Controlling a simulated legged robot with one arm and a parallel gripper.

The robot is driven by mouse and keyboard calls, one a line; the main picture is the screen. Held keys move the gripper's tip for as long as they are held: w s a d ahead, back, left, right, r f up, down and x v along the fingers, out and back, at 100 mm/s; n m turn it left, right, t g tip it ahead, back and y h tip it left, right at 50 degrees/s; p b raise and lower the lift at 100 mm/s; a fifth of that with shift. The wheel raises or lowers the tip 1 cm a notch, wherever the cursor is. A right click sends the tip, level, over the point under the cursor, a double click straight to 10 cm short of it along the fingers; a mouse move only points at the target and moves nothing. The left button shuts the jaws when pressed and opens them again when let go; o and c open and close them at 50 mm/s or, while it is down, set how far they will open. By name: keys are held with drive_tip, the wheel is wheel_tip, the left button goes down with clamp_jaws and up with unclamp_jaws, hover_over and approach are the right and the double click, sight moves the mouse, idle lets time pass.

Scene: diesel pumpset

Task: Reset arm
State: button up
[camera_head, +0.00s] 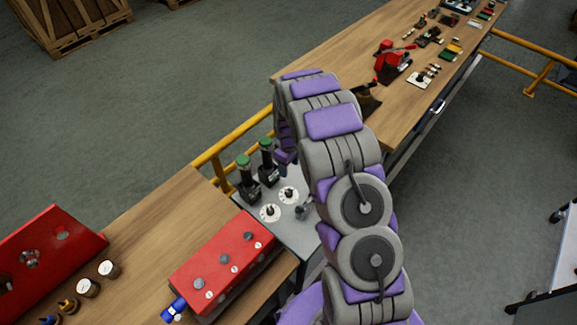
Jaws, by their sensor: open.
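My grey and purple arm rises from the bottom right of the head view, arches over near the picture's middle and comes down on its far side. My gripper (287,156) is at the end of that far side, mostly hidden behind my own arm links. It appears over the back right of a grey control panel (307,240), right of two black levers with green tops. I see nothing held in it. Whether it touches the panel cannot be told from this angle.
The panel carries the two green-topped levers (256,170) and dials (270,212). A red box (225,258) and red panel (45,250) are at lower left. A wooden bench (345,50) with parts runs to the upper right. Yellow rails (225,148) stand behind.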

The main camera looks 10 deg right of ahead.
idle(0.3)
drive_tip(key=s+d+r+m+b, duration=0.1)
drive_tip(key=s+r+m+b, duration=0.35)
drive_tip(key=s+r, duration=1.15)
drive_tip(key=s+r+m+g+b, duration=0.1)
drive_tip(key=s+m+b, duration=0.1)
drive_tip(key=s, duration=1.1)
drive_tip(key=s+r+m+b, duration=0.1)
drive_tip(key=s+b, duration=0.3)
drive_tip(key=s, duration=0.9)
drive_tip(key=shift+s+a+r+m+g, duration=0.2)
drive_tip(key=shift+a+r+m+g, duration=0.2)
drive_tip(key=shift+r, duration=0.4)
